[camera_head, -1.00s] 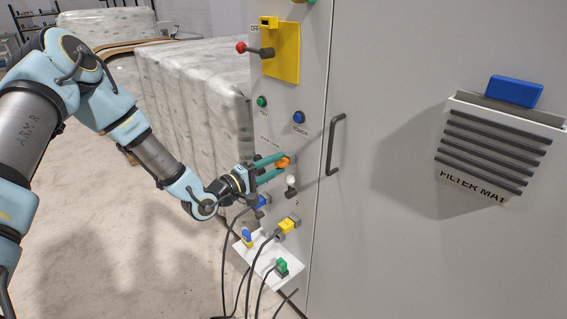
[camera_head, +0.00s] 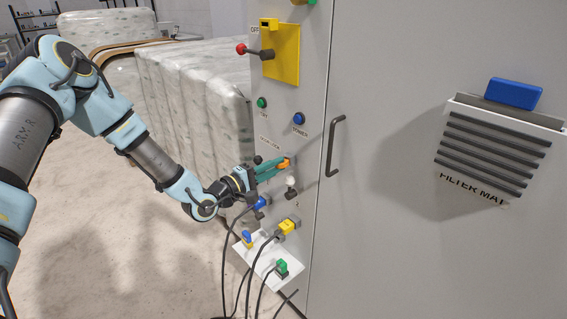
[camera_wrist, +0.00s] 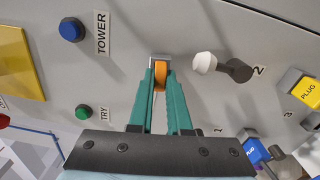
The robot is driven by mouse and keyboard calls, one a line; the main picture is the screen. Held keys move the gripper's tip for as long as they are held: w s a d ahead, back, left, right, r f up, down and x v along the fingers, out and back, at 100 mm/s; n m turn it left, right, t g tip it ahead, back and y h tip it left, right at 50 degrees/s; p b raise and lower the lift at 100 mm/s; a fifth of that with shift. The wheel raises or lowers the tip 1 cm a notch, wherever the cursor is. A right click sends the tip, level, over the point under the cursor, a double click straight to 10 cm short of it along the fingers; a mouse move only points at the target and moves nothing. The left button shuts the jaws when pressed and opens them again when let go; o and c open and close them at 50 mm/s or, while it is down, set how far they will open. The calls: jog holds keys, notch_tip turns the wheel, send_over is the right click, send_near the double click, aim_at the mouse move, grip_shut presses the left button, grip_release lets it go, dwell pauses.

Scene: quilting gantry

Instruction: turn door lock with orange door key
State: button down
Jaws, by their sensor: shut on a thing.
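The orange door key (camera_wrist: 160,75) sits at the door lock on the grey cabinet panel, and its orange part also shows in the head view (camera_head: 284,163). My gripper (camera_wrist: 160,84) is shut on the orange key, with its green fingers on either side of it. A pale metal lock part (camera_wrist: 159,57) shows just beyond the fingertips in the wrist view. The gripper also shows in the head view (camera_head: 277,167), reaching to the panel from the left. The fingers hide much of the key and lock.
A white-knobbed switch (camera_wrist: 205,62) is close to the right of the fingers in the wrist view. Yellow (camera_head: 287,226) and blue (camera_head: 261,203) plugs with hanging cables are below. A blue TOWER button (camera_head: 299,118) and a red-knobbed lever (camera_head: 242,48) are above. A door handle (camera_head: 333,145) stands to the right.

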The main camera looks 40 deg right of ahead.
jog(key=shift+n, duration=1.2)
jog(key=n, duration=0.3)
jog(key=shift+n, duration=0.4)
jog(key=shift+n, duration=1.9)
